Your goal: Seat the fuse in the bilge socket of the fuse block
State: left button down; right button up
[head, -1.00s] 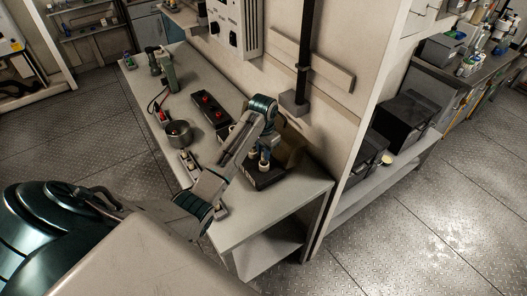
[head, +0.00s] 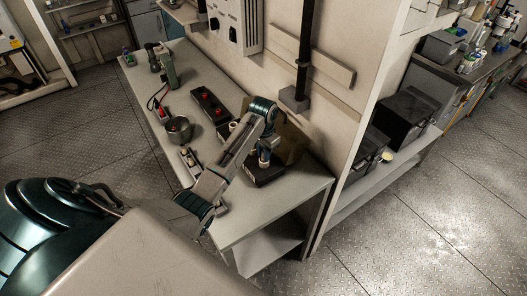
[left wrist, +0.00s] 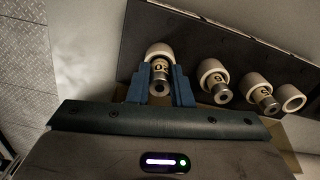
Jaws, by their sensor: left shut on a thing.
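My left gripper (left wrist: 160,88) has blue fingers shut on a metal fuse (left wrist: 160,77). The fuse shows end-on between the fingers, with a cream ring (left wrist: 159,50) right behind it. I cannot tell how deep the fuse sits in that ring. To its right are two more cream rings with metal cylinders in them and one ring (left wrist: 292,98) that looks empty. In the head view my left gripper (head: 264,158) is over the dark fuse block (head: 267,177) at the bench's near end. The socket labels are unreadable. My right gripper is not in view.
The long grey bench (head: 243,212) also bears a metal pot (head: 178,130), a dark tray with red parts (head: 208,108), a small rack of pale pieces (head: 189,159) and a green tool (head: 165,68). A wall stands close behind. The bench's near corner is bare.

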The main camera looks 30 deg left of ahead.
pick_arm(q)
jog(key=shift+f, duration=0.55)
jog(key=c, duration=1.2)
grip_release()
jog(key=shift+c, duration=0.2)
jog(key=shift+r, duration=0.1)
jog(key=shift+r+b, duration=0.35)
jog(key=shift+r, duration=0.05)
notch_tip(320, 180, up, 5)
jog(key=shift+r+b, duration=0.1)
jog(key=shift+b, duration=0.65)
notch_tip(320, 180, up, 3)
jog(key=shift+r+p, duration=0.2)
jog(key=shift+p, duration=0.55)
jog(key=shift+r+p, duration=0.6)
